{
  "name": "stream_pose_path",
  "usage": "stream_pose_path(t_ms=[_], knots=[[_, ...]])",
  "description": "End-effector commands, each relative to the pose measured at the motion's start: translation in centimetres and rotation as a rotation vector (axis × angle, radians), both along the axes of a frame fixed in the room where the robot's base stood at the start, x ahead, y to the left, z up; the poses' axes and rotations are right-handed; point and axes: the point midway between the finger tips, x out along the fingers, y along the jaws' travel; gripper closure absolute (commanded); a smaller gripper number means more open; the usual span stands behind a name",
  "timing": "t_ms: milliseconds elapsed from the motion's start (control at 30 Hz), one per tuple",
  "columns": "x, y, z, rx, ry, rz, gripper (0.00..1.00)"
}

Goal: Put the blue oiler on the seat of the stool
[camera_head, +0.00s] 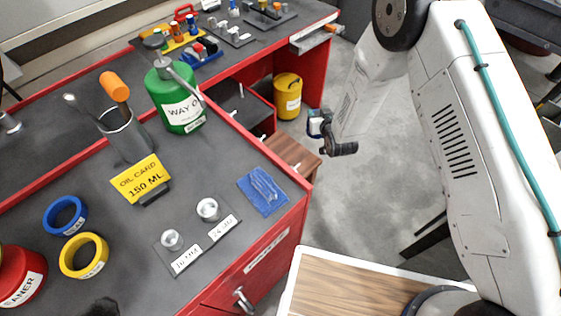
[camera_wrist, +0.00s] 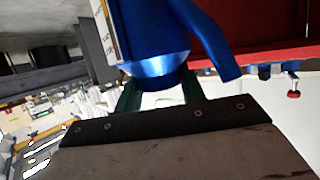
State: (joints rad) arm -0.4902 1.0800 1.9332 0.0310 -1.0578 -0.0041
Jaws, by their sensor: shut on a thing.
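The blue oiler (camera_wrist: 160,64) fills the upper middle of the wrist view, with its blue spout or handle slanting to the right and a pale label at its left edge. My gripper (camera_wrist: 160,90) is shut on it, one dark green finger at each side. In the head view my gripper (camera_head: 320,130) is small, at the end of my arm, over the floor beyond the bench's right end. A bit of blue and white shows there, probably the oiler. I cannot make out the stool for certain; a brown wooden top (camera_head: 292,153) shows low beside the bench.
The red bench (camera_head: 100,215) fills the left, carrying a green way-oil can (camera_head: 178,100), a metal cup (camera_head: 125,135), tape rings and a blue cloth (camera_head: 263,192). A yellow can (camera_head: 288,96) stands below the far bench. Grey floor (camera_head: 375,200) is open right of the bench.

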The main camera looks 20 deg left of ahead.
Motion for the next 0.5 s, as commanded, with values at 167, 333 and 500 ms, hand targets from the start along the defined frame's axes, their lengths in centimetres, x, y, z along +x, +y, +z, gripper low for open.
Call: stream_pose_path(t_ms=[167, 333, 500], knots=[[-3.4, 4.4, -5.6, 0.0, 0.001, 0.13, 1.0], [-5.0, 5.9, -8.0, 0.001, -0.002, 0.183, 1.0], [-5.2, 6.1, -11.1, 0.0, -0.001, 0.19, 1.0]])
